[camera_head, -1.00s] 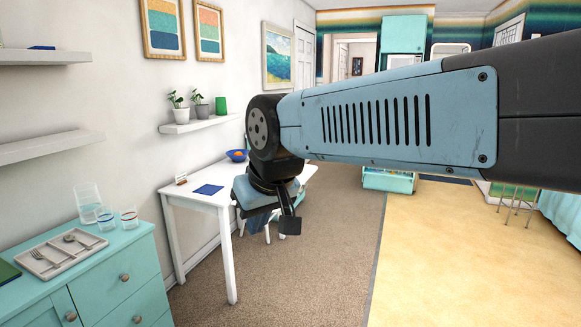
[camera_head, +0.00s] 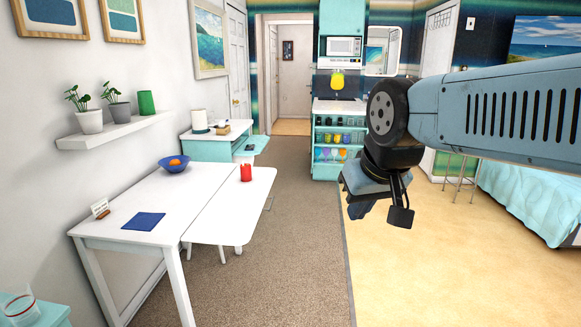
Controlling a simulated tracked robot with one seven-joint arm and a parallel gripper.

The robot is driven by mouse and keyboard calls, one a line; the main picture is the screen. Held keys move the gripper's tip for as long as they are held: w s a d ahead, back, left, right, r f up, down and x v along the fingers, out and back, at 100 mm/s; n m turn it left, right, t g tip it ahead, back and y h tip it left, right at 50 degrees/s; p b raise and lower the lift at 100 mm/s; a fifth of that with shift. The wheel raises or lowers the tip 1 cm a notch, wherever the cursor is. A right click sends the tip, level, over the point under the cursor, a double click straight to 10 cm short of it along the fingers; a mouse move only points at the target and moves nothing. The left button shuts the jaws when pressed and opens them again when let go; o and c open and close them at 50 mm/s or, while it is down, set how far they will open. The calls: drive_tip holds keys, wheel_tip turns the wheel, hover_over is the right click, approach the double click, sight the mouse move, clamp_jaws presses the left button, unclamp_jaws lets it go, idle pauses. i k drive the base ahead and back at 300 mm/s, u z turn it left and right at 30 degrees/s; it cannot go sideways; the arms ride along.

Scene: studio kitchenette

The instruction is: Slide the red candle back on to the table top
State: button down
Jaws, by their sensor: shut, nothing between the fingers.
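The red candle (camera_head: 246,173) stands upright on the white table (camera_head: 170,192), on its right-hand leaf near the far right edge. Whether its base overhangs the edge is too small to tell. My gripper (camera_head: 400,216) hangs from the end of my arm to the right of the table, well apart from the candle. It points down over the floor and is shut, with nothing held.
A blue bowl with orange fruit (camera_head: 174,164), a dark blue napkin (camera_head: 144,221) and a small card stand (camera_head: 100,208) are on the table. A wall shelf (camera_head: 112,130) hangs above. Open carpet (camera_head: 290,240) lies right of the table.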

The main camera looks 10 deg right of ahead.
sight(246, 172)
drive_tip(key=z, duration=0.4)
drive_tip(key=i, duration=2.5)
drive_tip(key=u, duration=0.4)
